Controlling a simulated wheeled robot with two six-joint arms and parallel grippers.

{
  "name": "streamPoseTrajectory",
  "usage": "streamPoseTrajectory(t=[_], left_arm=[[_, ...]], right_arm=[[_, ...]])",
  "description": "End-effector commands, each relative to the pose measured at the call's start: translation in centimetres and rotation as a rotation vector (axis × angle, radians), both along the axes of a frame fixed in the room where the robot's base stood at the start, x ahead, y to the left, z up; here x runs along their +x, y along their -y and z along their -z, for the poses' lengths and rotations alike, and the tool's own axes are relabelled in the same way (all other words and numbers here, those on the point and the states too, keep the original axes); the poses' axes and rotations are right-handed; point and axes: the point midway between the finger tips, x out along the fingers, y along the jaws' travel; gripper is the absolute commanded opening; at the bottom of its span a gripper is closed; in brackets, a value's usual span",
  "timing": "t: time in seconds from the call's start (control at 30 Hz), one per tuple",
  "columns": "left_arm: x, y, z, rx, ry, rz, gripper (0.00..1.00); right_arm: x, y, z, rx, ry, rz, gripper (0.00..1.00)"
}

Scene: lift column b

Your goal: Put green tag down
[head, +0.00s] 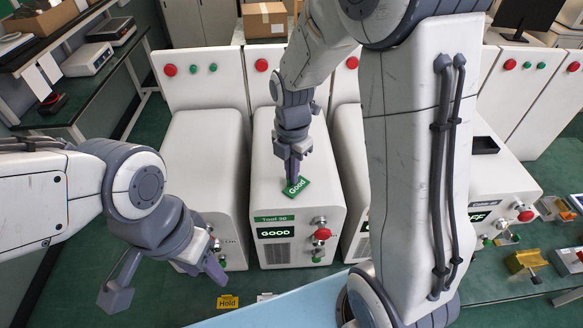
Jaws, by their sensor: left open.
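The green tag (300,188), marked "Good", is at the fingertips of my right gripper (294,174). It is over the top of the white machine (265,190) whose front reads "Test 30" or similar and "GOOD". The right gripper points down and its fingers look closed on the tag's upper edge. I cannot tell whether the tag touches the machine top. My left gripper (165,284) is open and empty at the lower left, in front of the left machine (200,165).
More white machines stand on both sides, partly hidden by my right arm. A yellow "Hold" tag (228,302) lies in front, near a light blue surface (285,305). A bench (90,75) with devices is at the left. A cardboard box (265,20) is behind.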

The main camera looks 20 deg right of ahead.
Motion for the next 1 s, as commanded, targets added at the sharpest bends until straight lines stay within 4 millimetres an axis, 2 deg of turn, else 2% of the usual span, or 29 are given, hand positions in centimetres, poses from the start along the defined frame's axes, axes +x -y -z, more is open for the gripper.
streamPoseTrajectory(t=[0.4,0.43,0.5,0.83,1.0], left_arm=[[0.0,0.0,0.3,0.000,0.000,0.000,0.50],[0.0,0.0,0.2,0.000,0.000,0.000,0.50],[0.0,0.0,0.2,0.000,0.000,0.000,0.50],[0.0,0.0,0.0,0.000,0.000,0.000,0.50],[0.0,0.0,0.3,0.000,0.000,0.000,0.50]], right_arm=[[0.0,0.0,0.8,0.000,0.001,0.000,0.00],[0.0,0.0,0.7,0.000,0.001,0.000,0.07],[0.0,0.0,0.6,0.000,0.001,0.000,0.33],[0.0,0.0,0.5,0.000,0.001,0.000,0.33],[0.1,0.0,-1.1,0.000,0.007,0.000,0.33]])
